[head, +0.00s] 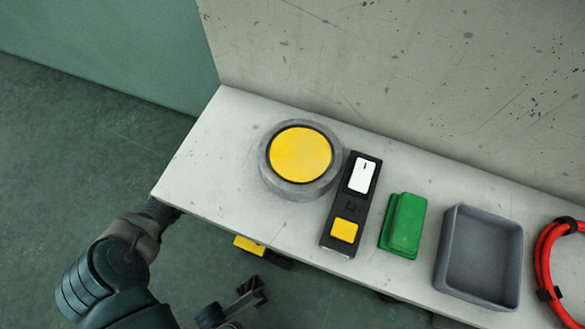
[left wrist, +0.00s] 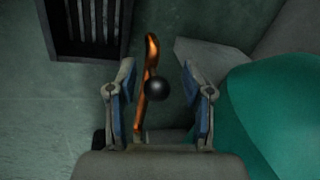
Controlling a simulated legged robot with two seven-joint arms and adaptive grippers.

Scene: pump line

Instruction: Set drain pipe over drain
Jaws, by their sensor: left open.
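In the left wrist view, my left gripper (left wrist: 160,85) is open, its two fingers apart. An orange-copper pipe (left wrist: 152,50) with a bent upper end lies between them in the picture. A black ball (left wrist: 157,88) covers part of it. I cannot tell whether the fingers touch the pipe. A dark slotted grate (left wrist: 80,30), which looks like the drain, is in the floor at upper left, with the pipe to its right. In the head view my left arm reaches to the bench's left corner, its gripper hidden. A dark jointed part, perhaps my right gripper (head: 250,293), shows at the bottom.
The bench (head: 215,150) holds a yellow round button (head: 300,153), a black switch panel (head: 351,205), a green block (head: 405,225), a grey tray (head: 450,250) and a red coil (head: 545,255). A yellow piece (head: 248,245) shows below its front edge. A teal shape (left wrist: 260,105) stands right of my left gripper.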

